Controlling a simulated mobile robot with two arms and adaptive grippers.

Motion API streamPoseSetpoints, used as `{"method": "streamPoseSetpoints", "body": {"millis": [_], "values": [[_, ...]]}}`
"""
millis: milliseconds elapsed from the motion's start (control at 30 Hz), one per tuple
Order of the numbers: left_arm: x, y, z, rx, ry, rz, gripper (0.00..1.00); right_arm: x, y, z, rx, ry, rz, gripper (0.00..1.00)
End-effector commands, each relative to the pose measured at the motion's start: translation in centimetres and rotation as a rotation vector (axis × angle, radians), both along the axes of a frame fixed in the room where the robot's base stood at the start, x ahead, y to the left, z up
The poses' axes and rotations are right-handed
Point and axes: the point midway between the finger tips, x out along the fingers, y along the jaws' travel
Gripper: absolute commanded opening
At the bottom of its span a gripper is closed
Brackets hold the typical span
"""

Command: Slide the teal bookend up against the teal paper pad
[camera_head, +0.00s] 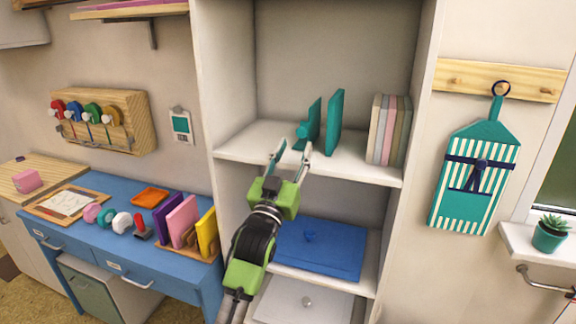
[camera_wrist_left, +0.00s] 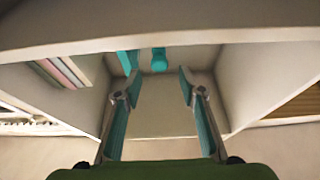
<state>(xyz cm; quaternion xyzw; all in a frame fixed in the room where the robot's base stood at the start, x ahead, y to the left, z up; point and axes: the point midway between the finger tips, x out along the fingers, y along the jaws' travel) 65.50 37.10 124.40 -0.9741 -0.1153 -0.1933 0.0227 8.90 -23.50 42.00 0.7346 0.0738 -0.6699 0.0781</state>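The teal bookend (camera_head: 314,118), an upright plate with a rounded knob on its left side, stands on the shelf in the head view. The teal paper pad (camera_head: 335,122) stands upright to its right, with a narrow gap between them. My left gripper (camera_head: 293,147) is open and empty at the shelf's front, just before and slightly left of the bookend. In the left wrist view the bookend's knob (camera_wrist_left: 159,60) shows beyond the open fingers, and the pad (camera_wrist_left: 127,61) lies left of it. Contact with the bookend cannot be told. My right gripper is not in view.
A row of books (camera_head: 388,130) stands right of the pad on the same shelf (camera_head: 255,150), also left in the wrist view (camera_wrist_left: 62,72). The shelf left of the bookend is clear. Cabinet walls enclose both sides. A blue box (camera_head: 320,252) sits on the shelf below.

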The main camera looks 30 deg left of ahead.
Motion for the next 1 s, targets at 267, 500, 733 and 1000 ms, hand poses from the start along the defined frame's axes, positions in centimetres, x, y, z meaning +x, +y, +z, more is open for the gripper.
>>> {"method": "streamPoseSetpoints", "body": {"millis": [267, 500, 733, 1000], "values": [[-3.9, -0.9, -1.7, 0.0, 0.001, 0.0, 0.37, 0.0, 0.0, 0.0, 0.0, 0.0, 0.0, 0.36], [-4.8, -1.1, -2.0, 0.001, -0.001, 0.0, 0.37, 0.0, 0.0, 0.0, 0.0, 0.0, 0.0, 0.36], [-4.7, -1.1, -2.0, 0.002, -0.001, 0.001, 0.37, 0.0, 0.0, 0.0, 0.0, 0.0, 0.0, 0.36], [-3.5, -5.7, 3.0, 0.403, 0.068, 0.016, 0.37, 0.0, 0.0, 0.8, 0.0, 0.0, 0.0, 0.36]]}}
